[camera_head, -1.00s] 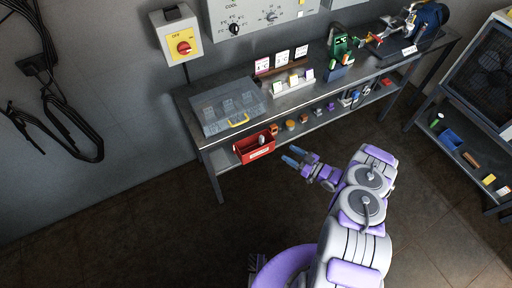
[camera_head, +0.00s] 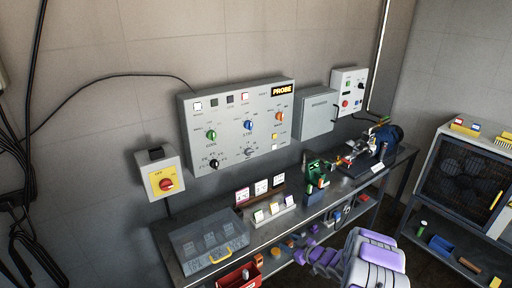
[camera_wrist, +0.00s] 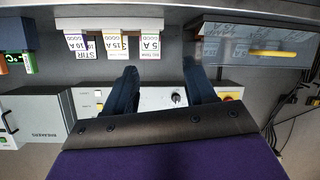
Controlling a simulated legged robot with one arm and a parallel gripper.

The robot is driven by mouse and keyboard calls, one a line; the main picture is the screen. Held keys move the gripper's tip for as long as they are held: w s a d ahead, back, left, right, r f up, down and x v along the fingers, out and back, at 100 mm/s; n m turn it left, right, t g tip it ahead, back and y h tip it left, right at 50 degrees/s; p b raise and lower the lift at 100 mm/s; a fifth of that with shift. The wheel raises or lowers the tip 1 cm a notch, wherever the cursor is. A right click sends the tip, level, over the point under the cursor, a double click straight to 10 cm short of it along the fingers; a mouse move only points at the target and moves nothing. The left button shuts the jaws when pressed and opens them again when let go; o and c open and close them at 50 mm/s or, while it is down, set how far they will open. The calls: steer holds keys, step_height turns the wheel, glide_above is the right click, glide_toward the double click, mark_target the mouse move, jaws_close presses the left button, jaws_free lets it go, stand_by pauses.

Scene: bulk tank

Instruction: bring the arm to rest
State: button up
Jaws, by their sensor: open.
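My arm (camera_head: 375,265) shows at the bottom right of the head view, in front of the workbench. Its purple wrist parts reach left beside the lower shelf; the fingertips cannot be made out there. In the wrist view my gripper (camera_wrist: 162,84) shows two dark blue fingers, spread apart with nothing between them. That view is upside down. Beyond the fingers are the white label cards (camera_wrist: 130,42) and the grey control panel, both apart from the gripper as far as I can tell.
The workbench (camera_head: 290,226) carries a clear-lidded case (camera_head: 208,243), a green device (camera_head: 316,172) and a vise-like machine (camera_head: 370,158). A red bin (camera_head: 238,276) is below. A control panel (camera_head: 240,125) and yellow switch box (camera_head: 162,176) are on the wall. A rack (camera_head: 465,190) stands right.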

steer(key=s+d+r+m+g+h, duration=0.1)
steer(key=s+d+r+m+h, duration=0.15)
steer(key=r, duration=0.35)
steer(key=s+d+r+m+g+h, duration=0.1)
steer(key=d+r+h, duration=0.15)
steer(key=r, duration=0.45)
steer(key=s+d+r+m+h, duration=0.1)
steer(key=s+r+h, duration=0.15)
steer(key=r, duration=0.35)
steer(key=s+r+m+g+h, duration=0.1)
steer(key=s+r+m+g, duration=0.3)
steer(key=s, duration=0.9)
steer(key=s+r+g+h, duration=0.2)
steer(key=s+r, duration=0.4)
steer(key=s, duration=0.6)
steer(key=s+a+r+g+y, duration=0.1)
steer(key=s+a+g, duration=0.1)
steer(key=s, duration=1)
steer(key=s+a+r+m+g+y, duration=0.1)
steer(key=s+a, duration=0.3)
steer(key=s, duration=0.8)
steer(key=shift+r+g, duration=0.2)
steer(key=shift+g, duration=0.6)
